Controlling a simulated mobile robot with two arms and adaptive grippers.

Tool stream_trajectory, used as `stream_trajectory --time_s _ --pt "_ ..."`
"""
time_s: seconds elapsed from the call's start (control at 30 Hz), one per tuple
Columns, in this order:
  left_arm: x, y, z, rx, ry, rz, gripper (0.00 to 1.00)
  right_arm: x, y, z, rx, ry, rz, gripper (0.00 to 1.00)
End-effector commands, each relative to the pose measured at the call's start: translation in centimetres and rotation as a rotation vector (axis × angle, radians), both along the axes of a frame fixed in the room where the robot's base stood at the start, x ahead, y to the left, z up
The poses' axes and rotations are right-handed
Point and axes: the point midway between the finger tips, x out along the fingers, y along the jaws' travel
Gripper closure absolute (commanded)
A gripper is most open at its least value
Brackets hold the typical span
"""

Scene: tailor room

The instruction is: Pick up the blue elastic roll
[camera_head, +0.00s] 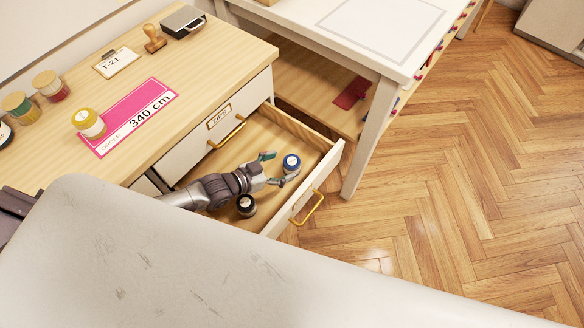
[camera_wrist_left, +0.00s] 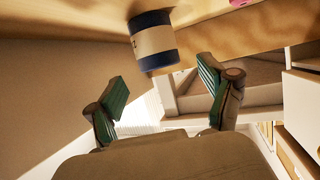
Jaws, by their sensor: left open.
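The blue elastic roll (camera_head: 291,163), a short cylinder with blue ends and a pale band, stands in the open drawer (camera_head: 330,163) near its front right corner. My left gripper (camera_head: 278,170) is inside the drawer, open, with one finger on either side just left of the roll. In the left wrist view the roll (camera_wrist_left: 153,42) is ahead of the two green-padded fingertips (camera_wrist_left: 165,88), with nothing held between them. My right gripper is not in view.
A black-topped roll (camera_head: 246,206) stands in the drawer beside my left wrist. A white table leg (camera_head: 368,140) stands just right. A pink order card (camera_head: 130,117) lies on the cabinet top.

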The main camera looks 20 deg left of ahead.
Motion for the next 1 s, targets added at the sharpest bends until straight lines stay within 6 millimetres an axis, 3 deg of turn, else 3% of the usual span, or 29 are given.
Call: stream_trajectory --time_s 0.3,0.63,1.0 --pt "3.0 -2.1 -2.6 0.0 -0.002 0.0 0.18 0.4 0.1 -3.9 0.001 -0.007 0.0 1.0" --pt "3.6 -2.6 -2.5 0.0 0.0 0.0 0.18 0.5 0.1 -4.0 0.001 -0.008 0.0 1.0" --pt "3.6 -2.6 -2.5 0.0 0.0 0.0 0.78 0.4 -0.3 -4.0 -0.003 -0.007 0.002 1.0"
